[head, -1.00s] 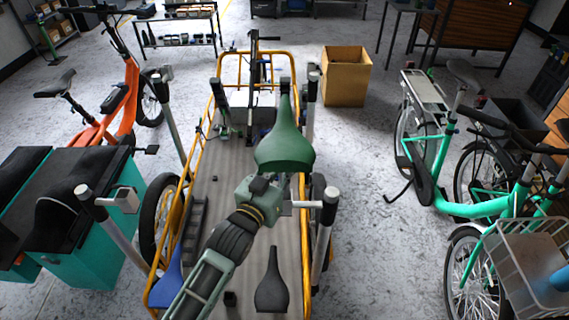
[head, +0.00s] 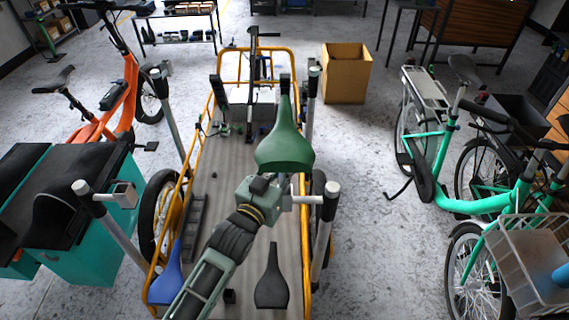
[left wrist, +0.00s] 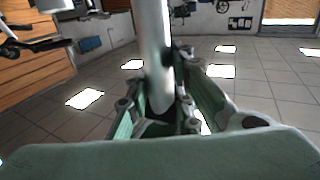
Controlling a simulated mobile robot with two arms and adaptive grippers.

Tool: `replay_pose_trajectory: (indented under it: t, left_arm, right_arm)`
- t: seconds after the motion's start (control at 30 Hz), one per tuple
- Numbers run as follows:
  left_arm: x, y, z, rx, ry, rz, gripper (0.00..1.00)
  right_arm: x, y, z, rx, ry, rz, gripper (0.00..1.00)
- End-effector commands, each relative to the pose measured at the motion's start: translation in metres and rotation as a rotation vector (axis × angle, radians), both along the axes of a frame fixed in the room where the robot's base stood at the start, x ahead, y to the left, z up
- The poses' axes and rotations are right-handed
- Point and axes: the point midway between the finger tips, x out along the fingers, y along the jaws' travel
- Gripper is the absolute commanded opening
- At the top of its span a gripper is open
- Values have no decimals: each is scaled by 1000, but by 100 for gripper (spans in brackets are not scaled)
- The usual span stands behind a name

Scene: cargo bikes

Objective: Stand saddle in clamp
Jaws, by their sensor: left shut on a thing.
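A green saddle (head: 284,148) is in the middle of the head view, its narrow nose pointing away. My left gripper (head: 264,197) is just behind its wide end. In the left wrist view its fingers (left wrist: 165,112) are closed around a smooth grey metal tube (left wrist: 155,50), which looks like the saddle's post. The tube's upper end is out of view. A stand (head: 328,208) with a grey clamp head (head: 307,200) is close to the right of the gripper. Whether the post touches that clamp cannot be seen. My right gripper is not in view.
A yellow-framed cargo bike bed (head: 223,205) lies below, with a dark saddle (head: 271,282) and a blue saddle (head: 167,278). Other stands (head: 100,205) surround it. Teal boxes (head: 95,240) are at left and a green bike (head: 440,165) at right. Floor between is clear.

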Motion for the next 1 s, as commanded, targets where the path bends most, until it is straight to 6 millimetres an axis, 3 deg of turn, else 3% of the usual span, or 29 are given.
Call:
replay_pose_trajectory:
  t: [0.87, 0.9, 1.0]
  left_arm:
    - [0, 0, -11, -3, -6, 0, 0]
    - [0, 0, -11, -3, -6, 0, 23]
    - [0, 0, -11, -3, -5, 0, 31]
  right_arm:
    - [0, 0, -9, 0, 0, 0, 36]
    - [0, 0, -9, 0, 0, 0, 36]
    - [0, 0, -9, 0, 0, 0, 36]
